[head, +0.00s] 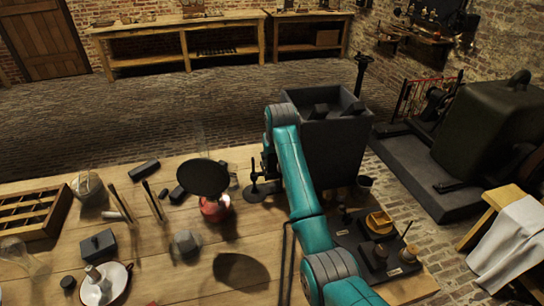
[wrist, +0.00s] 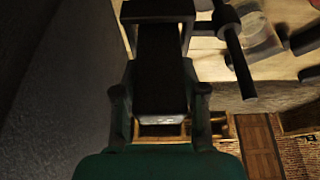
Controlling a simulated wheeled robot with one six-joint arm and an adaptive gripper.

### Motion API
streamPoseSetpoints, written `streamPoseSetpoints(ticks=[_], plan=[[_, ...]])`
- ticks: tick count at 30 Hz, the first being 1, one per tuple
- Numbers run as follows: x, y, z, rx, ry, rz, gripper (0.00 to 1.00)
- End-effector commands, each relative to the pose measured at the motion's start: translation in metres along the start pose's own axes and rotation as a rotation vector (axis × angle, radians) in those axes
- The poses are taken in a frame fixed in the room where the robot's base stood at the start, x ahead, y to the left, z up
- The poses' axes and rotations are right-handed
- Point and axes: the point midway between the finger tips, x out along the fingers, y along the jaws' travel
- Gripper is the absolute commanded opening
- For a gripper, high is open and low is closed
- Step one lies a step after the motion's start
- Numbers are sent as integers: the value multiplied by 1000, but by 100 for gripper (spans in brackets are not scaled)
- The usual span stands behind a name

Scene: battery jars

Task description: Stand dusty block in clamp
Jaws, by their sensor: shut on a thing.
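In the wrist view my gripper (wrist: 160,98) is shut on a dark, dull block (wrist: 161,78), with one finger on each side of it. The block's far end lies at the black clamp frame (wrist: 157,10), whose side bars show along both sides of the block. I cannot tell whether the block touches the frame or is seated in it. The clamp's screw and cross handle (wrist: 236,55) are to the right. In the head view a black round-footed stand (head: 257,187) is on the bench, partly hidden by my arm. My gripper and the held block are mostly hidden there.
A tall grey bin (head: 335,150) stands close right of my arm. The wooden bench (head: 150,220) carries a black disc (head: 203,177) on a red base, a grey block (head: 98,246), a white bowl (head: 113,285) and a divided tray (head: 35,212). A tool board (head: 350,237) lies right.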

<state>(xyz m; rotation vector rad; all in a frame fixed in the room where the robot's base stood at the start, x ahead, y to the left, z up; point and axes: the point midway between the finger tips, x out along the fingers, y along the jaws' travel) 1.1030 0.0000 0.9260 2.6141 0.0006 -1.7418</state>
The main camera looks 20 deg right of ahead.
Motion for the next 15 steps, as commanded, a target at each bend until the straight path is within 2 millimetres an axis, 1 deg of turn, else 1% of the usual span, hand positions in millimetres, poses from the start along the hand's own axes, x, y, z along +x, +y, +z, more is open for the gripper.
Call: streamPoseSetpoints(ticks=[15], plan=[[10, 0, 4, 0, 1, 0, 0]])
